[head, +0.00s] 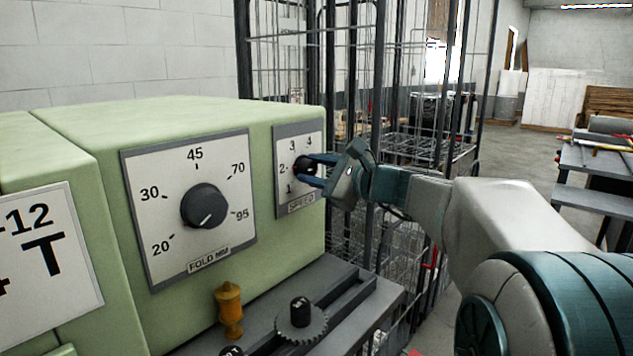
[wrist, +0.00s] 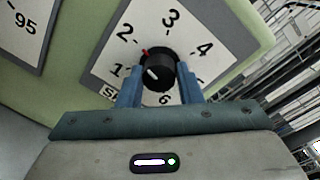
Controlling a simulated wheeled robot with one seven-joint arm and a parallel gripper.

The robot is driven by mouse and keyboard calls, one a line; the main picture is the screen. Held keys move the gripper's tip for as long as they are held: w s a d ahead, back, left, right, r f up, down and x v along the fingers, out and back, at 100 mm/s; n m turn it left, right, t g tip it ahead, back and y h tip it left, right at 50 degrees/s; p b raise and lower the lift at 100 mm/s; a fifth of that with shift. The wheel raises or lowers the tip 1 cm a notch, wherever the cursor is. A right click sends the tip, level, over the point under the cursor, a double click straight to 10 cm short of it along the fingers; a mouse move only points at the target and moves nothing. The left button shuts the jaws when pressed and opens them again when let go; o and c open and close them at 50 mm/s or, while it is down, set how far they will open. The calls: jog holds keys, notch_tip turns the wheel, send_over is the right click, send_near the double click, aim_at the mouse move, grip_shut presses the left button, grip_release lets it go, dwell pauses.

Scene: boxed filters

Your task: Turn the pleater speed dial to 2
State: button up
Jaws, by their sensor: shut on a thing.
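The pleater speed dial is a black knob (wrist: 160,70) on a white plate marked SPEED, numbered 1 to 4 and on to 6 in the wrist view. In the head view the dial (head: 303,166) is partly hidden by my fingers. My gripper (wrist: 161,86) is shut on the knob, one blue finger on each side; it also shows in the head view (head: 312,171). The knob's white line points left, roughly between 1 and 2; its exact reading is hard to tell. A small red mark sits at the knob's edge near 2.
The FOLD MM dial (head: 205,206) is left of the speed plate on the green machine (head: 110,215). An orange handle (head: 229,309) and a dark toothed wheel (head: 301,324) sit below. A wire cage trolley (head: 345,60) stands behind my gripper.

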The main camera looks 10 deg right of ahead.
jog(key=shift+r, duration=0.1)
dwell(0.3)
jog(key=o, duration=1)
jog(key=v, duration=1.3)
jog(key=shift+s+d, duration=0.2)
jog(key=shift+s, duration=0.1)
jog(key=shift+a, duration=0.1)
